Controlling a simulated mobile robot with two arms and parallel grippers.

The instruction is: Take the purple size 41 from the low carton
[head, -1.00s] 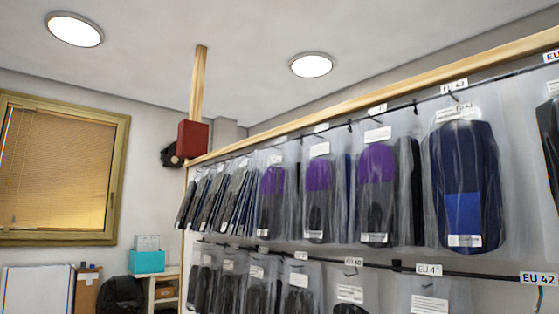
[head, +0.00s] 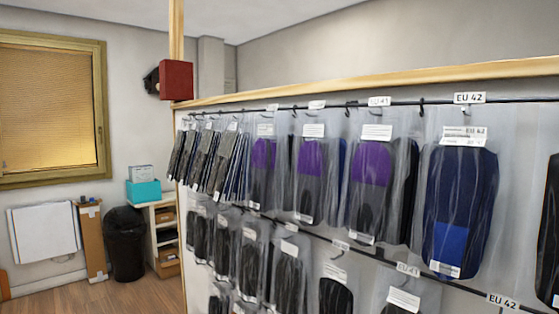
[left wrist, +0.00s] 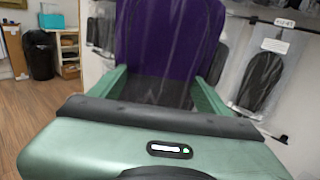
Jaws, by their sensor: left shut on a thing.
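In the left wrist view my left gripper (left wrist: 163,88) is shut on a bagged insole pair with a purple top (left wrist: 168,35) and a dark lower part. The pack stands up in front of the palm between the two green fingers, and its upper end is cut off by the frame. Its size label does not show. In the head view neither gripper shows. Purple-topped packs hang on the upper rail, one of them (head: 371,165) below an EU 41 tag (head: 379,101). I cannot make out the low carton in these frames.
A blue pack (head: 459,195) hangs under an EU 42 tag, and dark packs (head: 335,296) hang on the lower rail. A black bin (head: 125,245), a small shelf (head: 157,232) and a teal box (head: 143,191) stand at the left. The wooden floor (head: 60,292) there shows free room.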

